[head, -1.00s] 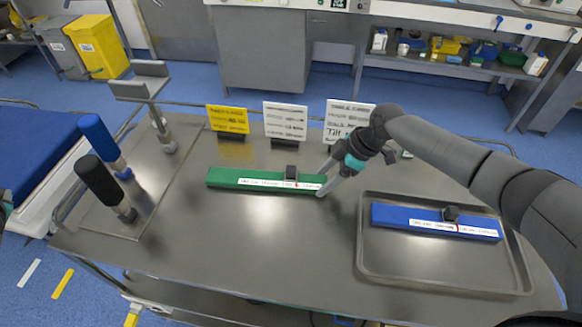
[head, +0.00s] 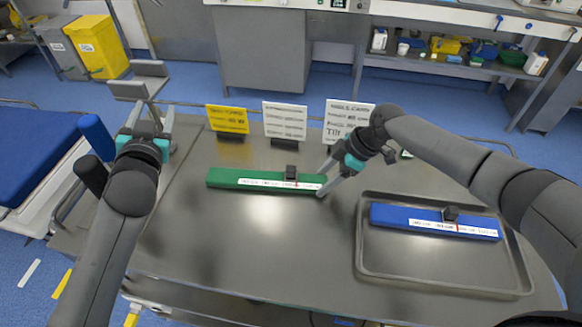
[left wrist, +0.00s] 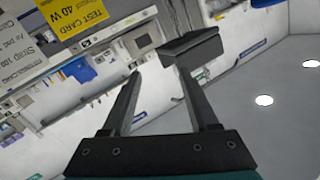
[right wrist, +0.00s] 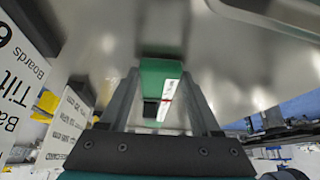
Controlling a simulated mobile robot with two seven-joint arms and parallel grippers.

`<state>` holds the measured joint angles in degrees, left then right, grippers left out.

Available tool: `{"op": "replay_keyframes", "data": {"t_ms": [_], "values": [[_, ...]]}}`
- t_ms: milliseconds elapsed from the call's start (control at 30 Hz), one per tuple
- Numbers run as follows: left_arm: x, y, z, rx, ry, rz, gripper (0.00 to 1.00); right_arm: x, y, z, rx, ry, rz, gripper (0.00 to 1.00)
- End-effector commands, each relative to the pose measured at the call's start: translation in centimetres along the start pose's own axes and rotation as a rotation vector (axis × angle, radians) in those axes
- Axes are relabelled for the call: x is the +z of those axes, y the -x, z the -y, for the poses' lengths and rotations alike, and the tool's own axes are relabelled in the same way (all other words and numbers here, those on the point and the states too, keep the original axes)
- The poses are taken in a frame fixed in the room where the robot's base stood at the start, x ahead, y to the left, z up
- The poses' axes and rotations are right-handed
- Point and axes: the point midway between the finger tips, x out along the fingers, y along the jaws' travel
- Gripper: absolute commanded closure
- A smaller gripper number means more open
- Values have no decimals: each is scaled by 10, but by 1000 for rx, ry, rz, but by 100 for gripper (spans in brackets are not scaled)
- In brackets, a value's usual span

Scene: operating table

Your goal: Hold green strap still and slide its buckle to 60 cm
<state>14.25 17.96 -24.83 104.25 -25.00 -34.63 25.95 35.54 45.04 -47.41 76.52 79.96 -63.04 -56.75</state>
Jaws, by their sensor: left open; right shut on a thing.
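The green strap (head: 230,178) lies flat on the steel table, with a white scale label along its front. Its dark buckle (head: 291,172) sits right of the strap's middle, by a red mark on the label. My right gripper (head: 322,192) is shut on the strap's right end; the green strap (right wrist: 160,72) also shows between its fingers in the right wrist view. My left gripper (head: 152,112) is open and empty, raised over the table's left side, well away from the strap. Its open fingers (left wrist: 165,95) show in the left wrist view.
A steel tray (head: 375,270) on the right holds a blue strap (head: 400,216) with its own dark buckle. A yellow card (head: 228,119) and two white cards stand behind the green strap. The front middle is clear.

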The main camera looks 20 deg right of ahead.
Motion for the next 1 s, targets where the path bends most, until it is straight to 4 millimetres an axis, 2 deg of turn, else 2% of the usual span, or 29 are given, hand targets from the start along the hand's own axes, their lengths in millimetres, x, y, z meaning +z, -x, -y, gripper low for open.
{"op": "replay_keyframes", "data": {"t_ms": [33, 100, 200, 300, 400, 500, 633, 767, 1000], "values": [[15, 12, -40, 53, 33, 36, 40, -1, 0, 0, 1, 0, -1, 91], [32, 31, -90, 115, 75, 84, 40, -1, 0, 0, 1, 0, -1, 91], [48, 62, -153, 193, 136, 144, 40, -1, 0, 0, 1, 0, -1, 91], [55, 92, -201, 252, 187, 188, 40, -1, 0, 0, 1, 0, -2, 91], [57, 117, -235, 294, 226, 219, 40, -1, 0, 0, 1, 0, -2, 91], [57, 132, -254, 318, 251, 237, 40, -1, 0, 0, 1, 0, -2, 91], [57, 138, -265, 331, 264, 246, 40, -1, 0, 0, 1, 0, -2, 91], [58, 130, -269, 330, 264, 246, 40, -1, 0, 0, 1, 0, -2, 91], [64, 101, -279, 330, 261, 246, 40, -1, 0, 0, 1, 0, -2, 91]]}}
